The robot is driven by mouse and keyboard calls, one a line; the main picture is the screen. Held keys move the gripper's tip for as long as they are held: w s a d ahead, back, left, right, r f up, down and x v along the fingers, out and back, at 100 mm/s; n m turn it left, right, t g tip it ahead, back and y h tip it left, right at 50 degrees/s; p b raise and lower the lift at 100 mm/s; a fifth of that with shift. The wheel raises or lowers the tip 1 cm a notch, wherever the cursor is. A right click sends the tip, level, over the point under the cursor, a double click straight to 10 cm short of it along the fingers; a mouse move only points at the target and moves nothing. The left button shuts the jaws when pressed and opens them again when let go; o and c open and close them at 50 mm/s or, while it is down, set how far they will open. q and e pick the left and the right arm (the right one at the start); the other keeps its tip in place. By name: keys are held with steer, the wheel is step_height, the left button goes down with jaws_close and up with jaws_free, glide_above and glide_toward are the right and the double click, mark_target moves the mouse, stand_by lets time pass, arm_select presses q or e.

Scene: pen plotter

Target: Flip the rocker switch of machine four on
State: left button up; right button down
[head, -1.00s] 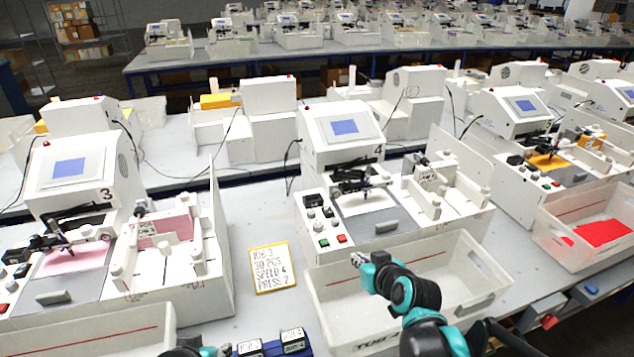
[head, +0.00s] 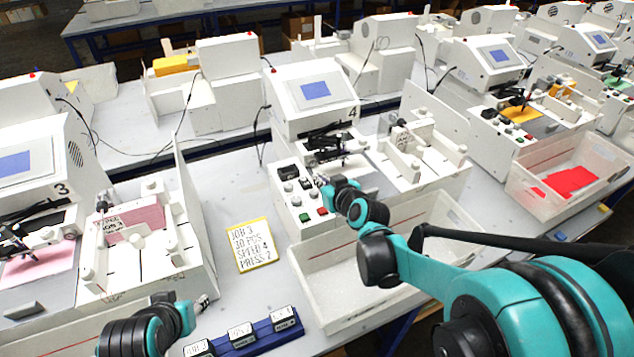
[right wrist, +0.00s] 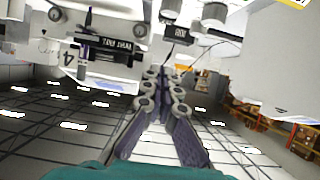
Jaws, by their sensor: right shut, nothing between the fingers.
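Machine four (head: 310,92) is a white plotter with a blue screen and a "4" on its side; the "4" also shows upside down in the right wrist view (right wrist: 68,58). Its control panel (head: 284,200) has small knobs, a green and a red button, and a black part at the top left, which looks like the rocker switch (head: 288,171). Which way the switch is tipped is too small to tell. My right gripper (head: 322,182) is shut and empty, at the panel's right side; its closed fingers (right wrist: 163,85) show in the right wrist view. My left gripper (head: 203,303) is low at the front left; its fingers are unclear.
A white bin (head: 345,290) stands in front of machine four, under my right arm. A yellow-edged note card (head: 251,246) lies to the left. Machine three (head: 30,170) stands at the left.

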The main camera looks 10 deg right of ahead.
steer(key=b, duration=0.3)
glide_above(305, 180)
steer(key=s, duration=0.3)
steer(key=f, duration=0.4)
steer(key=shift+s+d, duration=0.1)
steer(key=shift+d, duration=0.15)
steer(key=shift+s+d+f, duration=0.1)
steer(key=shift+s+f, duration=0.1)
steer(key=shift+f, duration=0.45)
steer(key=shift+s+f, duration=0.15)
steer(key=shift+f, duration=0.45)
steer(key=shift+s+f+b, duration=0.1)
steer(key=shift+f+b, duration=0.3)
steer(key=shift+f, duration=0.05)
steer(key=shift+s+f+b, duration=0.2)
steer(key=shift+f+b, duration=0.35)
steer(key=shift+f, duration=0.05)
steer(key=shift+r, duration=0.25)
steer(key=shift+r+p, duration=0.1)
steer(key=shift+p, duration=0.2)
steer(key=shift+r+p, duration=0.5)
steer(key=shift+r, duration=0.2)
